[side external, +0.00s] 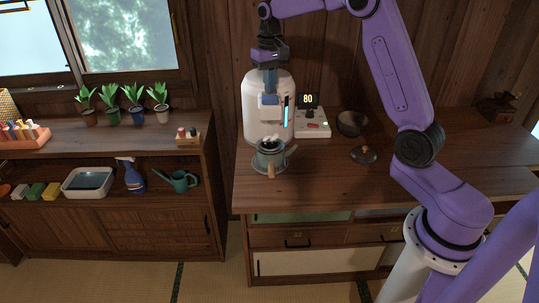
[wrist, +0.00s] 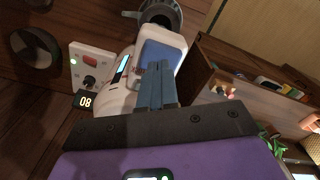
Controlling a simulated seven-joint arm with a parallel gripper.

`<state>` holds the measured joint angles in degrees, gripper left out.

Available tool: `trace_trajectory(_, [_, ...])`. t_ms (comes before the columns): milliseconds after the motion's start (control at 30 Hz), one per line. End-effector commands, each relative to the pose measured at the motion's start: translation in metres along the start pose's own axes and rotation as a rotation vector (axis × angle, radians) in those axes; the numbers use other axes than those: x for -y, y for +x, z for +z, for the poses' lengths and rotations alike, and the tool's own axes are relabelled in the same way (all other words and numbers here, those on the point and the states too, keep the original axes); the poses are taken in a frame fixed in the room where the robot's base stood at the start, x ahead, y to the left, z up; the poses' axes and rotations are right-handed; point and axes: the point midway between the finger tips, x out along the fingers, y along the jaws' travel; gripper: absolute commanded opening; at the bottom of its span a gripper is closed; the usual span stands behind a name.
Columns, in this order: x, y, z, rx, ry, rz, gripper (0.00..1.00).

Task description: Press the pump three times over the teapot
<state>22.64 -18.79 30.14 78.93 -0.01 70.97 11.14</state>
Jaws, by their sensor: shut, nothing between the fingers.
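A white pump dispenser (side external: 255,115) stands at the back of the wooden counter, with a blue pump pad (wrist: 163,56) on its top. My gripper (side external: 270,92) is shut and empty, pointing down at the dispenser's top. In the wrist view its blue fingertips (wrist: 160,66) overlap the pad; I cannot tell whether they touch it. The grey-green teapot (side external: 269,158) stands open in front of the dispenser, below the spout area, with its wooden handle toward the front. Part of it shows in the wrist view (wrist: 172,14).
A control box (side external: 313,126) with a display reading 80 stands right of the dispenser. A dark bowl (side external: 352,123) and a dark lid (side external: 363,155) lie farther right. The left shelf holds potted plants (side external: 133,105), a basin (side external: 88,182) and a watering can (side external: 178,181). The counter's front is clear.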

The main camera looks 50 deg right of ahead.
Motion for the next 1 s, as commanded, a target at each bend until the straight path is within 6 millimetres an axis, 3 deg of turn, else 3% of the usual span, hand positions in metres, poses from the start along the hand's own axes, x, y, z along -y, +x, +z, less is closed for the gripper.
trace_trajectory(1000, [0.0,0.019,0.0,0.0,0.0,0.0,0.0])
